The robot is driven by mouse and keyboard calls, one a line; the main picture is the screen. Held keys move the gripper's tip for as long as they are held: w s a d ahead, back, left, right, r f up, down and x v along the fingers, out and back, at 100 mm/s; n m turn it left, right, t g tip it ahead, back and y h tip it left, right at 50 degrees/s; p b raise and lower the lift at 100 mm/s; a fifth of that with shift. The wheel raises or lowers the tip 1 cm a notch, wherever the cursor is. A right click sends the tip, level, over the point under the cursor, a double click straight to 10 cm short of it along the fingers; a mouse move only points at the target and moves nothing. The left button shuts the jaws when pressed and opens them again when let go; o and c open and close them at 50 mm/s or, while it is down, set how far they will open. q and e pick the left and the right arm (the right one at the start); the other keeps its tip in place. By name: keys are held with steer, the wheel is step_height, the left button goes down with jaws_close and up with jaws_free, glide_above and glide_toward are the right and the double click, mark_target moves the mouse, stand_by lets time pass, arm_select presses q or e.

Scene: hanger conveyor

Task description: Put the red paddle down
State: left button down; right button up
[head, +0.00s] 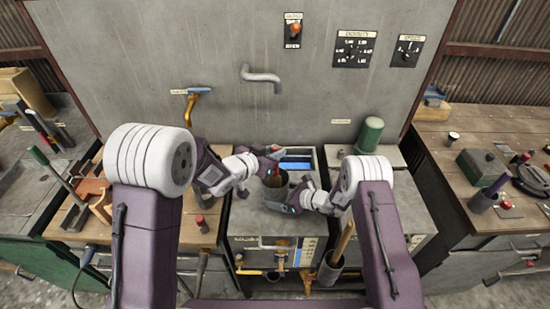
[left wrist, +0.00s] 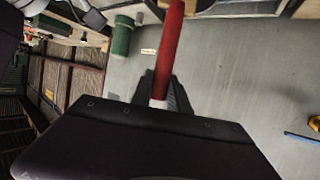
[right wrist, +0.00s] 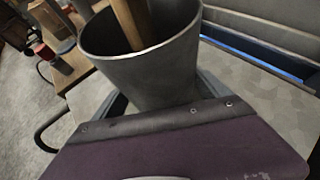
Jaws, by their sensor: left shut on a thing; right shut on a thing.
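The red paddle (left wrist: 168,45) shows in the left wrist view as a red shaft with a paler section by the fingers. My left gripper (head: 270,157) is shut on it above the grey worktop, and part of it shows red in the head view (head: 276,169). A round grey pot (right wrist: 150,75) stands under the left gripper, and its dark mouth (head: 272,181) shows in the head view. My right gripper (head: 296,192) is shut on the pot from the right. A tan shaft (right wrist: 128,20) reaches into the pot; I cannot tell whether it belongs to the paddle.
A trough with blue liquid (head: 296,164) lies behind the pot. A green cylinder (head: 370,134) stands on the right. A grey holder with a wooden handle (head: 331,270) is at the front. Wooden benches with tools flank the worktop (head: 260,222), whose front left is clear.

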arm_select(q)
step_height(320, 180, down, 2)
steer(key=shift+w+f, duration=0.1)
steer(key=shift+f, duration=0.3)
arm_select(e)
steer(key=shift+w, duration=0.1)
arm_select(q)
steer(key=c, duration=1.3)
jaws_free()
steer(key=shift+o, duration=0.2)
steer(key=v, duration=1.2)
steer(key=shift+r, duration=0.15)
